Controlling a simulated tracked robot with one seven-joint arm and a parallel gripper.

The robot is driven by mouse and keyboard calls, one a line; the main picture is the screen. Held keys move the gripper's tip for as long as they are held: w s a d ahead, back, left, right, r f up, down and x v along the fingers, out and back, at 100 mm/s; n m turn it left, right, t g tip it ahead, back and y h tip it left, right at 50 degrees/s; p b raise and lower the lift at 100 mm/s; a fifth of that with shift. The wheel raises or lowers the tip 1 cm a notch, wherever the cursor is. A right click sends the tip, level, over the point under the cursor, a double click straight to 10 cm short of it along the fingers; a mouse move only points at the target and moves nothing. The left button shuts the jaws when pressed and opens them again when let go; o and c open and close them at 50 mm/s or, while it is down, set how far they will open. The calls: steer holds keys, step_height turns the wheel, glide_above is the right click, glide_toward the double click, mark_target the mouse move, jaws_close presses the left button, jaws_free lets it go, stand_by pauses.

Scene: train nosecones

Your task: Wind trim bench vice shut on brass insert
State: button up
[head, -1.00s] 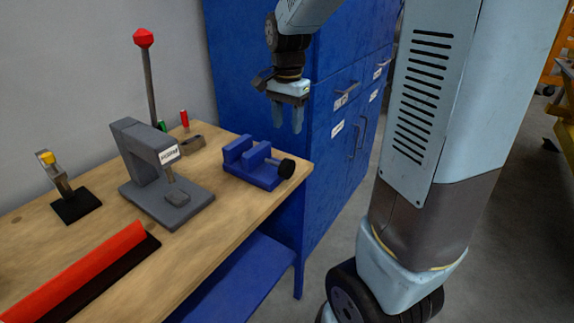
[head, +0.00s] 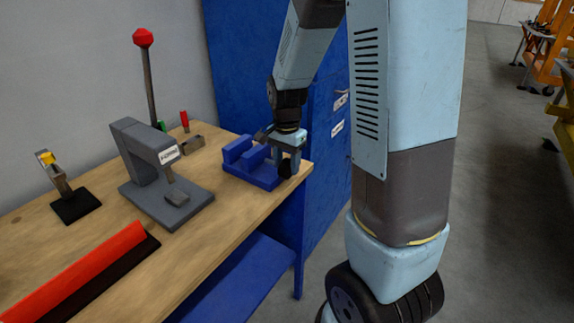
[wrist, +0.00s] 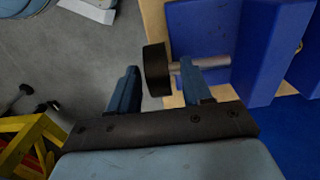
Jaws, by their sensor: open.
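The blue trim bench vice (head: 262,174) sits at the right end of the wooden bench. Its black round handle knob (wrist: 155,70) and grey screw rod (wrist: 216,62) show in the wrist view, with the blue vice body (wrist: 262,50) to their right. My gripper (head: 287,160) is open at the vice's handle end. In the wrist view its fingers (wrist: 157,84) stand on either side of the knob, the right one overlapping the rod; contact cannot be told. I cannot make out a brass insert between the vice jaws.
A grey press (head: 165,190) with a red-knobbed lever stands left of the vice. A red bar (head: 85,270) lies at the bench front, and a yellow-topped clamp (head: 62,190) stands at left. A blue cabinet (head: 235,70) rises behind the vice.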

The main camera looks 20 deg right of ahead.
steer(key=shift+f, duration=0.5)
jaws_close()
steer(key=shift+w, duration=0.1)
stand_by(0.3)
steer(key=g+y, duration=0.1)
steer(key=y, duration=0.1)
steer(key=g+y, duration=0.2)
steer(key=shift+w+d, duration=0.2)
steer(key=shift+d, duration=0.15)
steer(key=g+y, duration=0.2)
steer(key=y, duration=0.2)
steer(key=shift+w+d+f+g, duration=0.15)
steer(key=shift+d+f+g, duration=0.1)
steer(key=shift+g, duration=0.15)
steer(key=g+y, duration=0.1)
steer(key=y, duration=0.1)
steer(key=g+y, duration=0.2)
steer(key=shift+f, duration=0.3)
steer(key=shift+f+g+y, duration=0.15)
steer(key=shift+g+y, duration=0.85)
steer(key=shift+y, duration=0.4)
